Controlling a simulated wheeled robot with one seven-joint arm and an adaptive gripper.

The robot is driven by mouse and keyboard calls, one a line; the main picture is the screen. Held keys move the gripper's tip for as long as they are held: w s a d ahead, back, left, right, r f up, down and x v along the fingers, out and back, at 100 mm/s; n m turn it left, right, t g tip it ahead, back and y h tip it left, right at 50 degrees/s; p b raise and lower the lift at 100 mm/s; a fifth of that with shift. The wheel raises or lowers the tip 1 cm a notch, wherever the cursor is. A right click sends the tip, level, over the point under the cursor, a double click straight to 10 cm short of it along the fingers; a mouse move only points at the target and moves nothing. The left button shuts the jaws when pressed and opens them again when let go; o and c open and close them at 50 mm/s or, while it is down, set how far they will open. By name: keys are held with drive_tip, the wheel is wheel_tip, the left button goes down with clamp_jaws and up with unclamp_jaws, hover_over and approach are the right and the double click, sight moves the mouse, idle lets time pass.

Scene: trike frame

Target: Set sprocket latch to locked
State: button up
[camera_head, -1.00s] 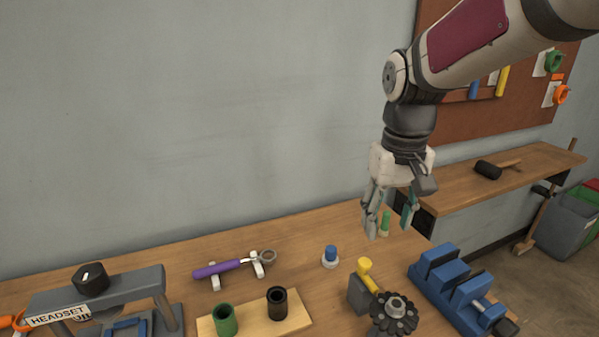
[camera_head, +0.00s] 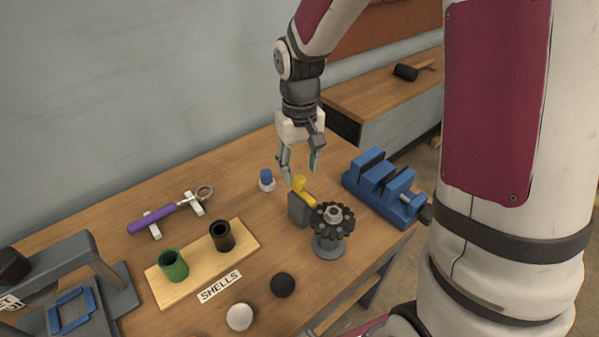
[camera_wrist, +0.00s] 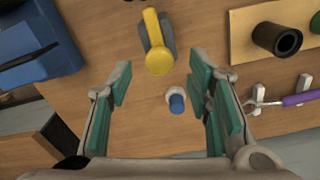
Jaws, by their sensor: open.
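The sprocket (camera_head: 333,220) is a dark toothed wheel on a grey stand near the table's right edge. Beside it, a grey block (camera_head: 300,210) carries a yellow latch lever (camera_head: 301,184). In the wrist view the yellow lever (camera_wrist: 156,42) lies at the top, beyond the fingertips, with its rounded end toward me. My gripper (camera_head: 300,172) is open and empty, pointing down above and just behind the lever. In the wrist view my gripper (camera_wrist: 160,75) has its fingers spread wide on either side, with the lever between their lines and apart from them. Only a sliver of sprocket shows there.
A blue-capped white piece (camera_head: 266,180) stands left of the lever. A blue vise (camera_head: 385,185) stands to the right. A board with green (camera_head: 173,265) and black (camera_head: 222,236) cups, a purple-handled tool (camera_head: 165,216) and two balls lie left and in front.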

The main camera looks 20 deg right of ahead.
sight(305, 194)
drive_tip(key=shift+f, duration=1.3)
drive_tip(key=shift+c, duration=0.6)
clamp_jaws()
drive_tip(key=shift+s+d+r+p, duration=0.1)
drive_tip(key=shift+s+d+p, duration=0.2)
drive_tip(key=shift+s+p, duration=0.45)
drive_tip(key=shift+s, duration=0.15)
drive_tip(key=shift+o, duration=0.6)
unclamp_jaws()
